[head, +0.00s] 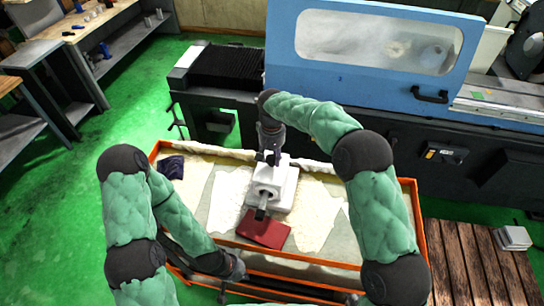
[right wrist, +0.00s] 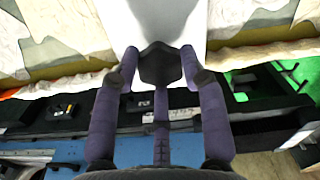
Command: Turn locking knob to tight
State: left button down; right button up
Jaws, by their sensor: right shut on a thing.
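A white block-shaped device (head: 285,180) stands on the cloth in the orange-framed tray (head: 409,200). A dark spindle (head: 261,211) sticks out of its near side. In the right wrist view the dark, many-sided locking knob (right wrist: 160,65) sits against the white body (right wrist: 165,18). My right gripper (head: 268,156) reaches the far side of the device. In the right wrist view its fingers (right wrist: 160,57) are shut on the knob from both sides. My left gripper (head: 236,270) is low, by the tray's near edge, and its fingers are unclear.
A dark red pad (head: 263,229) lies in front of the device. A dark blue cloth (head: 171,167) lies at the tray's left. The blue grinder door (head: 370,75) and dark machine base stand behind.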

aim_at(272, 158)
jog(key=m, duration=0.4)
jog(key=shift+m, duration=0.3)
jog(key=shift+m+b, duration=0.45)
jog(key=shift+m, duration=1.55)
jog(key=o, duration=1.2)
jog(key=shift+c, duration=0.2)
notch_tip(272, 158, up, 12)
